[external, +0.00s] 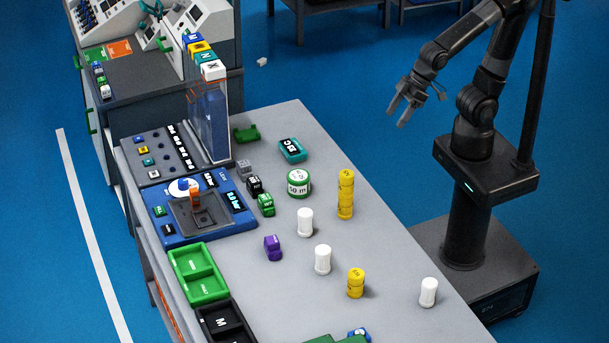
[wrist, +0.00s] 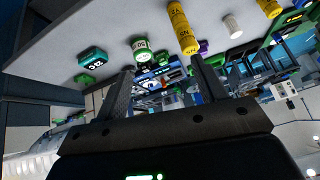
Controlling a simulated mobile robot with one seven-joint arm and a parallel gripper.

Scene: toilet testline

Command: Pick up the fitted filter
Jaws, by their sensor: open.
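My gripper (external: 400,106) is open and empty, raised to the right of the table, beyond its right edge. In the wrist view its two fingers (wrist: 162,66) stand wide apart with nothing between them; the table appears tilted above. I cannot tell for sure which thing is the fitted filter. White cylinders (external: 305,222) and yellow cylinders (external: 346,194) stand upright on the table, apart from my gripper.
The grey table (external: 385,265) also holds a green-and-white round container (external: 299,183), a teal block (external: 291,150), a purple block (external: 272,247) and a green tray (external: 198,273). A tall clear-fronted dispenser (external: 209,115) rises at the back left.

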